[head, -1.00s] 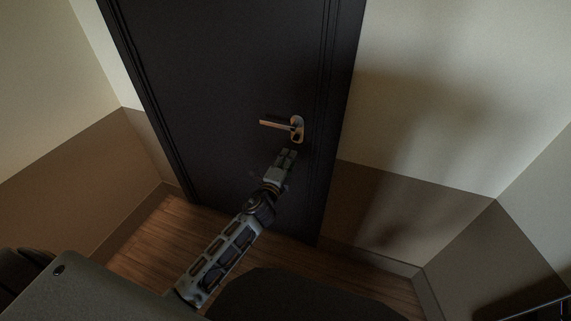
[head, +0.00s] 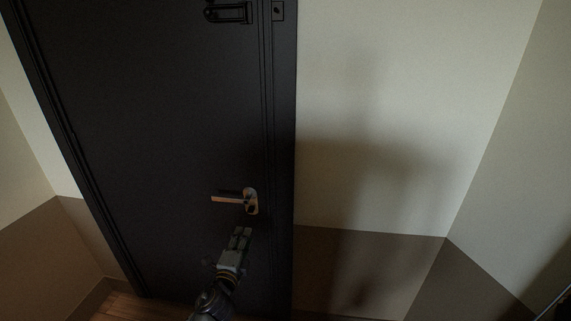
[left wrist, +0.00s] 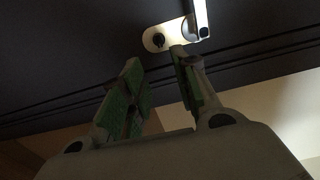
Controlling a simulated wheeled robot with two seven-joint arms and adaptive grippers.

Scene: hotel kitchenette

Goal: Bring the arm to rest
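My left gripper (head: 241,238) is in front of the dark door, just below the door handle (head: 230,198) in the head view. In the left wrist view its two green-padded fingers (left wrist: 158,68) stand apart with nothing between them. The handle's lever and plate (left wrist: 155,39) show just beyond the fingertips there. I cannot tell whether the right fingertip touches the plate. The lever looks level in the head view. My right gripper is not in view.
The dark door (head: 150,130) looks closed in its frame, with a latch (head: 229,12) near the top of the picture. A pale wall with a brown lower band (head: 340,262) stands to the right. A strip of wooden floor (head: 125,306) shows at bottom left.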

